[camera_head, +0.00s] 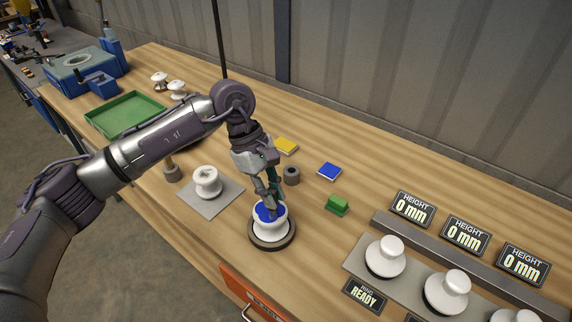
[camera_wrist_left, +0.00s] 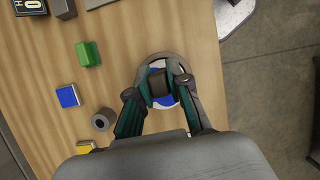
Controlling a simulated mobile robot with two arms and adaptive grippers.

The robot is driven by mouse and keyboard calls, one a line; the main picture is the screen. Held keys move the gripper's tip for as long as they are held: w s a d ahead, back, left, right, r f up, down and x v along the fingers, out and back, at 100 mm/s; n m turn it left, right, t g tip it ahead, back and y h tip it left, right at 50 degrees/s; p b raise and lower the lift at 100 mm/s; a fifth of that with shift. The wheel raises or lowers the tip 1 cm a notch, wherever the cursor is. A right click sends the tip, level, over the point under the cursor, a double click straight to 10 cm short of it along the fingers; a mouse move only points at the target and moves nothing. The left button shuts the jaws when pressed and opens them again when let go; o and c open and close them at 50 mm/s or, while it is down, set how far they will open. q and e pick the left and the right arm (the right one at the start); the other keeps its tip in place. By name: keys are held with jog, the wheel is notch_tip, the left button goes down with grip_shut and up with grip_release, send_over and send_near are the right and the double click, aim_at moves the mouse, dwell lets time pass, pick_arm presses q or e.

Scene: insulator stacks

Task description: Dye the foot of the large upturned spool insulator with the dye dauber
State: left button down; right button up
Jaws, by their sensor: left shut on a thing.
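The large white spool insulator (camera_head: 266,230) stands on a dark round base (camera_head: 286,242) near the table's front edge. Its upward-facing foot (camera_head: 278,212) shows blue on top. My left gripper (camera_head: 268,203) points down over the foot and is shut on the dye dauber, a dark block (camera_wrist_left: 158,82) between its fingertips in the left wrist view. The dauber's lower end is hidden, so I cannot tell for certain whether it touches the foot. Blue also shows around the block in that view. My right gripper is not in view.
A white spool (camera_head: 207,181) sits on a grey plate to the left. Yellow (camera_head: 286,145), blue (camera_head: 329,171) and green (camera_head: 337,205) pads and a grey ring-like holder (camera_head: 292,176) lie behind and to the right. White insulators (camera_head: 386,255) stand on a strip at the right.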

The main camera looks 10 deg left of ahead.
pick_arm(q)
jog(key=shift+s+d+r+p, duration=0.1)
jog(key=shift+d+r+p, duration=0.1)
jog(key=shift+r, duration=0.25)
jog(key=shift+s+d+r+p, duration=0.1)
jog(key=shift+d+r, duration=0.05)
jog(key=shift+r, duration=0.3)
jog(key=p+v, duration=0.1)
jog(key=v, duration=0.2)
jog(key=shift+s+d+r, duration=0.1)
jog(key=shift+r, duration=0.05)
jog(key=shift+d+r, duration=0.1)
jog(key=shift+r, duration=0.3)
jog(key=shift+r+p, duration=0.35)
jog(key=shift+r, duration=0.8)
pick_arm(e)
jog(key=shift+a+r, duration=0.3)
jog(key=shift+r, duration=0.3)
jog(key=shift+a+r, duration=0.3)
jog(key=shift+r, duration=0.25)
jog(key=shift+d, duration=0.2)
